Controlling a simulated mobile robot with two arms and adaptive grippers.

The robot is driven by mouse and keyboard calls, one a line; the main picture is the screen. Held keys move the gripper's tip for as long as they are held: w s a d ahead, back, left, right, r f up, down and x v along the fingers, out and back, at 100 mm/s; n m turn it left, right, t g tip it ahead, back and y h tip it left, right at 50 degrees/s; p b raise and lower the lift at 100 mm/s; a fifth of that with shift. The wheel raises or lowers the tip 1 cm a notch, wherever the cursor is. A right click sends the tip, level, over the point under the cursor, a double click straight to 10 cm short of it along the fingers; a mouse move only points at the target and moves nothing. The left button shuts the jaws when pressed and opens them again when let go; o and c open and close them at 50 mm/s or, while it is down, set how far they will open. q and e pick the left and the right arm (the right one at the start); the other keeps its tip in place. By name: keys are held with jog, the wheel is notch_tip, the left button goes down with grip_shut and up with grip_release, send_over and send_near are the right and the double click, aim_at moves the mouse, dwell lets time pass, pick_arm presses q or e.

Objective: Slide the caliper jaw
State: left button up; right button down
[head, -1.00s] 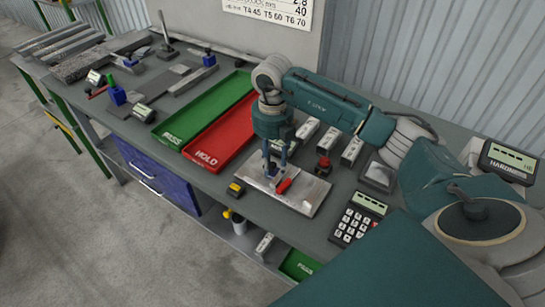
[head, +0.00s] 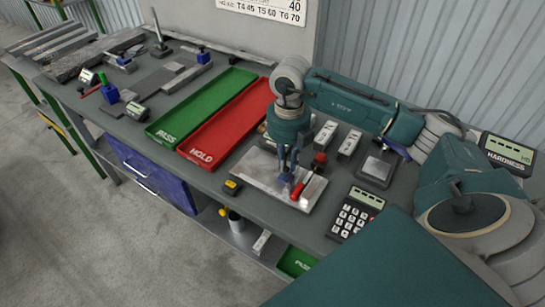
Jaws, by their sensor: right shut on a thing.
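My right gripper (head: 287,179) points down over a flat metal plate (head: 256,172) near the table's front edge. It is shut low over the plate, at a small red-handled tool (head: 301,185) that lies at a slant beside its fingertips. The fingers hide the exact point of grip. I cannot clearly make out a caliper or its sliding jaw at this size. My left gripper is not in view.
A red HOLD tray (head: 228,125) and a green PASS tray (head: 203,106) lie left of the plate. A calculator (head: 355,212) and a grey block (head: 378,169) stand to its right. A small yellow-black item (head: 232,187) sits at the front edge.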

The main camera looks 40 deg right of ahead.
jog(key=shift+s+d, duration=0.3)
jog(key=shift+s, duration=0.2)
jog(key=shift+w, duration=0.1)
jog(key=c, duration=1.6)
grip_release()
jog(key=shift+a+r, duration=0.1)
jog(key=shift+r, duration=0.05)
notch_tip(320, 180, up, 12)
jog(key=shift+f, duration=0.1)
